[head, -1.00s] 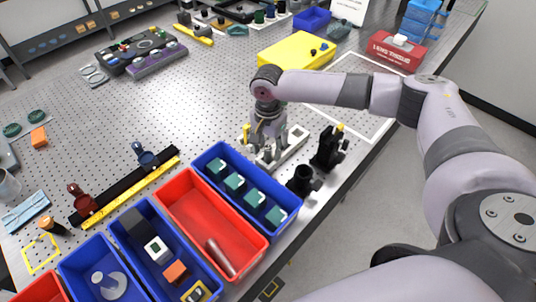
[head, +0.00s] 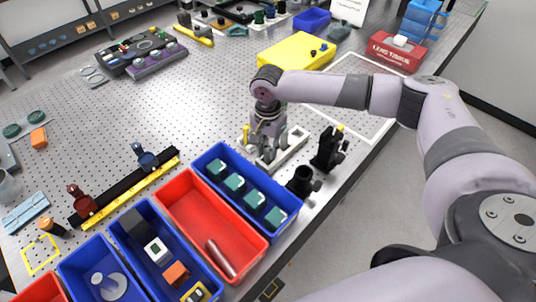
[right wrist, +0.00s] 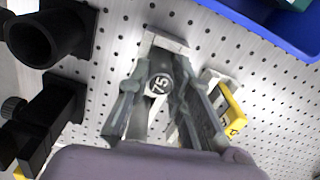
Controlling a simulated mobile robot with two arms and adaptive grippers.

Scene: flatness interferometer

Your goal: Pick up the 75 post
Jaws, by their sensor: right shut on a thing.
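The 75 post (right wrist: 160,84) shows in the right wrist view as a dark post with a round white "75" label on its end. My right gripper (right wrist: 163,112) is shut on it, with one finger on each side. In the head view my right gripper (head: 264,153) points down at the pale post rack (head: 292,145), and the post is mostly hidden by the fingers. The rack also shows in the right wrist view (right wrist: 166,40), close around the post. I cannot tell whether the post is clear of the rack. My left gripper is not in view.
A yellow-tagged piece (right wrist: 232,108) stands close beside the gripper. Black mounts (head: 328,150) (right wrist: 50,115) stand on its other side. A blue bin (head: 222,150) with several teal-topped cubes and a red bin (head: 195,205) lie nearer. The perforated table behind is largely free.

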